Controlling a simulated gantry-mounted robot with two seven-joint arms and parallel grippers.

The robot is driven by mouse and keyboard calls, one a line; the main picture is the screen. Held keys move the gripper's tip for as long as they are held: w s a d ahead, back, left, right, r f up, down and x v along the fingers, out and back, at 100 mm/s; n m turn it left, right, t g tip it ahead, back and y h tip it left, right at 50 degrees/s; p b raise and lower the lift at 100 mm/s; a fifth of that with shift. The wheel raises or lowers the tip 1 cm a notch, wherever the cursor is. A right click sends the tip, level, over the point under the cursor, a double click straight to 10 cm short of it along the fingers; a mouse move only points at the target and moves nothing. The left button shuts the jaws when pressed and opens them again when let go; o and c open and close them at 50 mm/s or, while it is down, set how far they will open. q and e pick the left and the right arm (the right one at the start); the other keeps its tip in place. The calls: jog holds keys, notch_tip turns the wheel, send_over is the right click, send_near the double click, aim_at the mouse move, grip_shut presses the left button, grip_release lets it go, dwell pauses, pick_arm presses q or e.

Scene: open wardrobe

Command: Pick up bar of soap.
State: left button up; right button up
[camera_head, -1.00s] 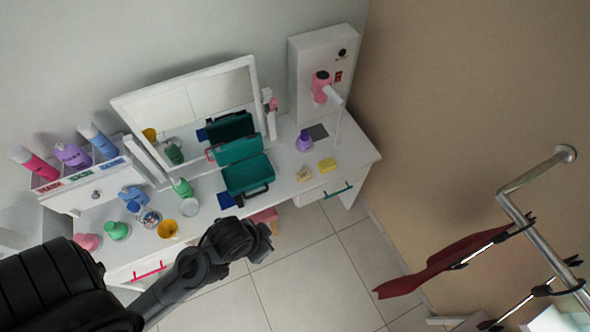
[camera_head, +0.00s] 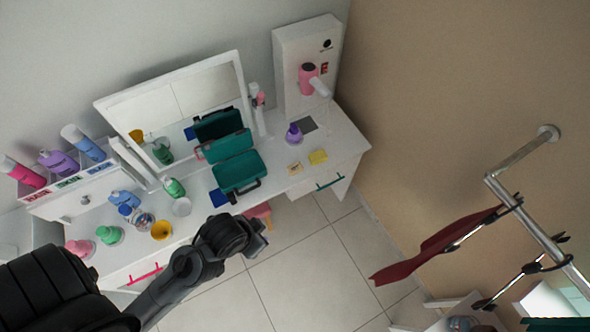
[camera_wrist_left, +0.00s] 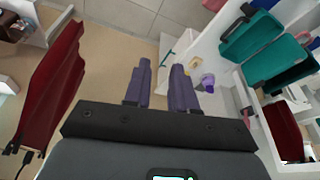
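A small beige block (camera_head: 296,168), which looks like the bar of soap, lies near the front edge of the white vanity table, right of the open teal case. A yellow block (camera_head: 318,157) lies just right of it. In the head view my left arm reaches in front of the table, left of the blocks. My right gripper is out of view.
The open teal case (camera_head: 236,173) and a purple bottle (camera_head: 294,133) stand near the blocks. A mirror (camera_head: 180,105) and a pink hair dryer (camera_head: 308,80) are behind. A clothes rail (camera_head: 520,205) with a red garment (camera_head: 430,250) is at right.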

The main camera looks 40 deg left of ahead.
pick_arm(q)
jog(key=o, duration=1.3)
jog(key=shift+o, duration=0.2)
